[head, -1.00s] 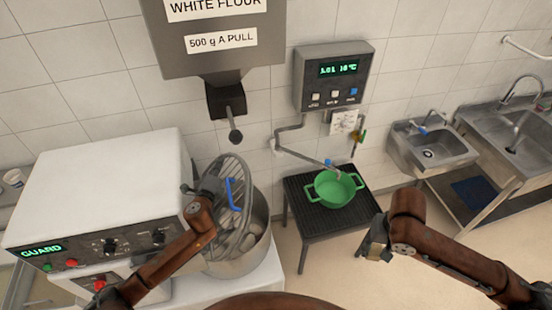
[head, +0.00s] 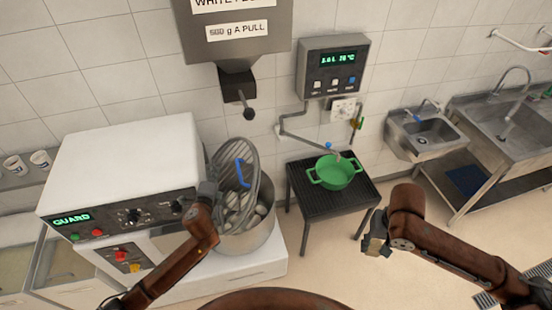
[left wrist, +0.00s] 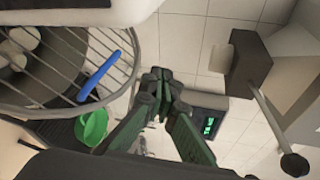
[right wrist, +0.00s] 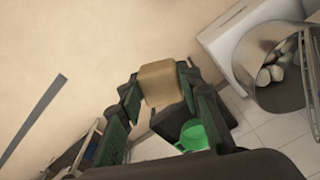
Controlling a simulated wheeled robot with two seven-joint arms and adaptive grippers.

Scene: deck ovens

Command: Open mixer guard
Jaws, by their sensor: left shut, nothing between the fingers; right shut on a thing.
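The mixer guard (head: 224,171) is a round wire grid with a blue handle (head: 242,172). It stands steeply tilted up over the metal bowl (head: 250,241), whose mouth is partly uncovered and shows several pale lumps. My left gripper (head: 207,189) is shut and empty, just left of the guard in the head view. In the left wrist view its closed fingertips (left wrist: 160,82) are apart from the blue handle (left wrist: 100,77). My right gripper (head: 374,244) is far from the mixer, shut on a tan block (right wrist: 159,84) seen between its fingers in the right wrist view.
The white mixer body (head: 125,170) has a green GUARD display (head: 72,219). A green pot (head: 334,173) stands on a dark stand (head: 300,180). Sinks are at right; floor between is clear.

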